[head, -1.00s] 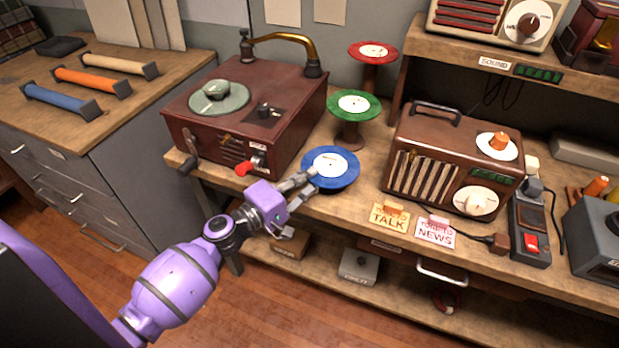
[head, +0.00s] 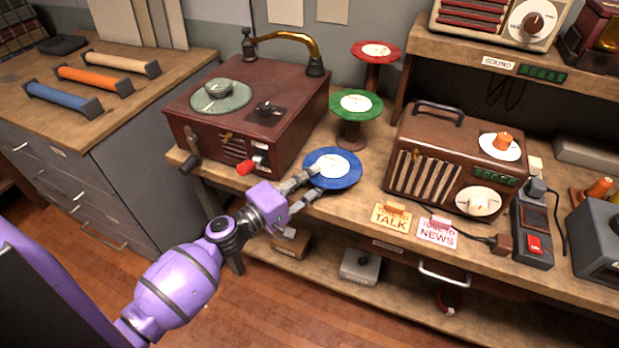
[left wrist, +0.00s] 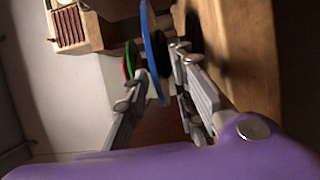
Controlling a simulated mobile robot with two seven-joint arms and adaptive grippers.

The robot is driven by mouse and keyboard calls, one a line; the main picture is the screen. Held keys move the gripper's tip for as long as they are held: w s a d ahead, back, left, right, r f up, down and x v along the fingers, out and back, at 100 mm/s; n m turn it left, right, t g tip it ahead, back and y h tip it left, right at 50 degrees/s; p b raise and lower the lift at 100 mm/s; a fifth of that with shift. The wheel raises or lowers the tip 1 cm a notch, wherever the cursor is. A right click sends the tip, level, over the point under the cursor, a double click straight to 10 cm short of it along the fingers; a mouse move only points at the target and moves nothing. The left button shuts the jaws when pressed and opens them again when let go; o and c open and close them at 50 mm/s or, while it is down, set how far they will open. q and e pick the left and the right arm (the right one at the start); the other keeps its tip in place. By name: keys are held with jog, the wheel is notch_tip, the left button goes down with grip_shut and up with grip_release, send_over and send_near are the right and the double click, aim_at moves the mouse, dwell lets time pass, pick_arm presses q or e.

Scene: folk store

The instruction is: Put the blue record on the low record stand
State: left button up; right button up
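The blue record (head: 346,182), with a white label, is at the front of the bench, right of the record player. In the left wrist view it shows edge-on as a thin blue disc (left wrist: 154,55) between my fingers. What is under it is hidden in the head view. My left gripper (head: 318,182) is at its near left rim, one finger over the rim and the other below it. The fingers are partly closed; whether they grip the rim is unclear. A green record (head: 375,105) and a red record (head: 360,54) sit on taller brown stands behind. My right gripper is not in view.
The record player (head: 285,90) stands left of the blue record, its red knob near my gripper. A radio (head: 440,160) stands to the right. TALK (head: 390,221) and NEWS (head: 437,235) cards lie along the front edge. The bench front between record and cards is clear.

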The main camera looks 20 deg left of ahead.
pick_arm(q)
jog(key=b+v, duration=0.3)
jog(key=v, duration=0.9)
jog(key=shift+r, duration=0.25)
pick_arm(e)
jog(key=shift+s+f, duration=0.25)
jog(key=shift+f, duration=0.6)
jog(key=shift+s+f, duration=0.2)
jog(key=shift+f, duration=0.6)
pick_arm(q)
jog(key=s+d+f+m+g+y, duration=0.2)
jog(key=s+f+m+g+y, duration=0.2)
jog(key=s+f, duration=0.9)
jog(key=s+d+f+m+g+y, duration=0.3)
jog(key=s+f+m, duration=0.6)
jog(key=s+f, duration=0.5)
jog(key=shift+s+g+y, duration=0.35)
jog(key=shift+g+y, duration=0.15)
jog(key=shift+g, duration=0.3)
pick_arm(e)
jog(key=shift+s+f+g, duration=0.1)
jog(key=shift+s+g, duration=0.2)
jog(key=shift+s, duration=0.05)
